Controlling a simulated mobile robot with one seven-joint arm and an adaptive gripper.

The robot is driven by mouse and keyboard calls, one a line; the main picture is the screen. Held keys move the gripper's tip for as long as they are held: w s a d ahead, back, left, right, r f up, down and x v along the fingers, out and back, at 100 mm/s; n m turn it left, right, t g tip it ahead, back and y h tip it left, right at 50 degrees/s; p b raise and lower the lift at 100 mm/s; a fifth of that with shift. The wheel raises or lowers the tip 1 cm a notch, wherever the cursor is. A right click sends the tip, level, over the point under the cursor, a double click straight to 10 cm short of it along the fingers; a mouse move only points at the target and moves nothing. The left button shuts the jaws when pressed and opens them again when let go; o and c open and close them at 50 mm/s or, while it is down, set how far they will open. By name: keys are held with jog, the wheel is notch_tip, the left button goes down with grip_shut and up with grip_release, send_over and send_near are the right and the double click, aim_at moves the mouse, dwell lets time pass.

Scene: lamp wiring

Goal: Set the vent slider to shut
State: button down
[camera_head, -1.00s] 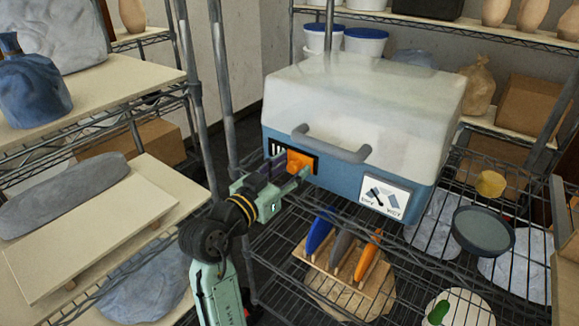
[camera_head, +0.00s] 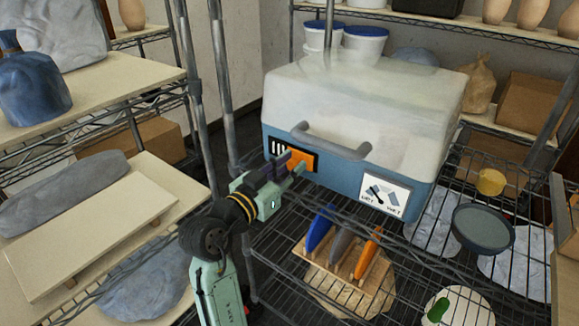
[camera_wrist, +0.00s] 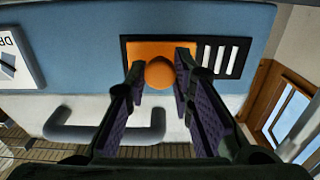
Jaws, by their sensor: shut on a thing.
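The vent (camera_head: 278,148) is a black panel with white slats on the front of a blue box with a cloudy lid. Its orange slider (camera_head: 303,158) covers the right part of the panel, and several slats show bare at the left. In the wrist view, turned over, the slider plate (camera_wrist: 150,48) is left of the bare slats (camera_wrist: 225,60). My gripper (camera_head: 292,165) has its fingers on both sides of the round orange knob (camera_wrist: 160,73) and is shut on it.
A grey handle (camera_head: 330,143) sticks out just above the vent. A DRY/WET dial (camera_head: 384,196) is to its right. Below, a wooden rack (camera_head: 340,268) holds blue, grey and orange tools. Shelf posts (camera_head: 205,100) stand close left of my arm.

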jog(key=w+a+b, duration=0.1)
jog(key=a, duration=0.1)
jog(key=w+a+b, duration=0.1)
jog(key=w+a, duration=0.1)
jog(key=shift+w+a+f+b, duration=0.15)
jog(key=shift+a+b, duration=0.15)
jog(key=shift+b, duration=0.1)
jog(key=shift+w+a+r, duration=0.15)
jog(key=shift+a+r, duration=0.05)
jog(key=shift+a, duration=0.05)
jog(key=c, duration=1.4)
grip_release()
jog(key=shift+a, duration=0.1)
jog(key=v, duration=1.2)
